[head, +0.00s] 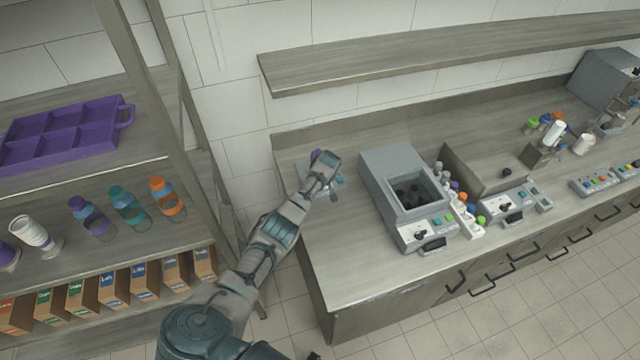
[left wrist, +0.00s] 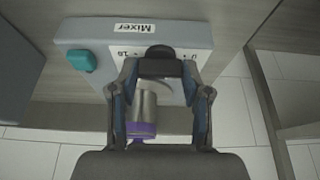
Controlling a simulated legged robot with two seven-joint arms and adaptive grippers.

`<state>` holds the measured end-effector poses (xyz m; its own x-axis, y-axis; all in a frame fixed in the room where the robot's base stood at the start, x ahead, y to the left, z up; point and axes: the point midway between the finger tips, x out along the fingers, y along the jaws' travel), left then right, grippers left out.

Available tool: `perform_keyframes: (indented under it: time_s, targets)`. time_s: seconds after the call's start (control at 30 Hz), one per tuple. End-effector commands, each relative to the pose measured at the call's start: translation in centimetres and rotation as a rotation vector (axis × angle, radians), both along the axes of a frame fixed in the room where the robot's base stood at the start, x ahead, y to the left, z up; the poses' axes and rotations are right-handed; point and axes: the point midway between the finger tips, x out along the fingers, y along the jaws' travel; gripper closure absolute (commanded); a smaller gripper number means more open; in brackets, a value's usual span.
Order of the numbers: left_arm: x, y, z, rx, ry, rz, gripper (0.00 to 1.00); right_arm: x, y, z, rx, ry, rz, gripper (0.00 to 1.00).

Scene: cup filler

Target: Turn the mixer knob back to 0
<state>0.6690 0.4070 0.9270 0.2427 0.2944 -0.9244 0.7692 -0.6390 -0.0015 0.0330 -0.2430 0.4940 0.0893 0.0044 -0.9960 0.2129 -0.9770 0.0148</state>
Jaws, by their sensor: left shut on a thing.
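The mixer (left wrist: 95,30) is a grey box with a white "Mixer" label. In the left wrist view its black knob (left wrist: 158,52) sits between number marks, with a 0 readable on the right and what looks like 16 on the left. My left gripper (left wrist: 160,72) has its fingers on both sides of the knob and is shut on it. Which way the knob points is hidden. In the head view my left gripper (head: 326,162) reaches over the mixer at the counter's left end and covers most of it. My right gripper is not in view.
A teal button (left wrist: 81,60) is on the mixer. A metallic cylinder with a purple end (left wrist: 143,112) shows between my fingers. A grey machine with a dark basin (head: 385,165) stands right of the mixer. A shelf (head: 440,57) hangs above; a rack post (head: 155,80) stands left.

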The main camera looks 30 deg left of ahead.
Motion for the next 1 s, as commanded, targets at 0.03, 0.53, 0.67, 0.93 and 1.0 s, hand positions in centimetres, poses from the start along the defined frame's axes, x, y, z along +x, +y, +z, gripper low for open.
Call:
perform_keyframes:
  time_s: [0.03, 0.53, 0.67, 0.93, 1.0]
  targets:
    - [0.5, 0.1, 0.6, 0.003, -0.017, 0.0, 0.87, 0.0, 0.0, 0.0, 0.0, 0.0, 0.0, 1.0]
    - [0.3, 0.0, 0.4, 0.002, -0.012, 0.0, 0.27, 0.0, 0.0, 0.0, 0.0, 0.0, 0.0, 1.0]
    - [0.2, 0.0, 0.3, 0.001, -0.008, 0.001, 0.27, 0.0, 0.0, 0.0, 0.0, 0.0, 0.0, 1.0]
    - [0.0, -0.3, 1.1, 0.0, -0.007, 0.0, 0.27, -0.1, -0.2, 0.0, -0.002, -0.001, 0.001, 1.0]
    - [-0.2, -0.5, 1.8, 0.001, -0.007, -0.001, 0.27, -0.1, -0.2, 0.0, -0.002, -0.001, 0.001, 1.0]
